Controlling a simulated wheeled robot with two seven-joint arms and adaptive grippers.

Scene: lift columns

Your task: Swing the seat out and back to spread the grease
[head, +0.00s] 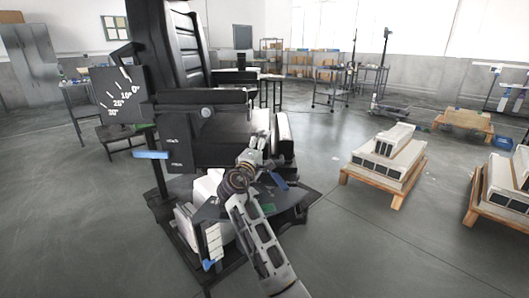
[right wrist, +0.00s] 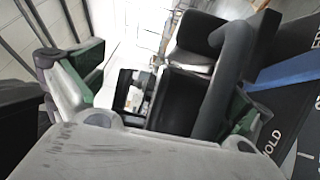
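The black seat (head: 205,97) stands on a dark base in the middle of the head view, with its tall backrest (head: 175,45) rising at the top. My right gripper (head: 256,150) is at the front right side of the seat, near the lower edge of its cushion. In the right wrist view its fingers are spread wide (right wrist: 155,95). A thick black curved bar (right wrist: 228,75) runs between them, close to the right finger; whether they touch cannot be told. No grease is recognisable. My left gripper is not in view.
A dark angle plate (head: 118,95) with degree marks is left of the seat. A pallet with grey blocks (head: 385,160) stands at the right, another at the far right edge. The floor between seat and pallets is clear.

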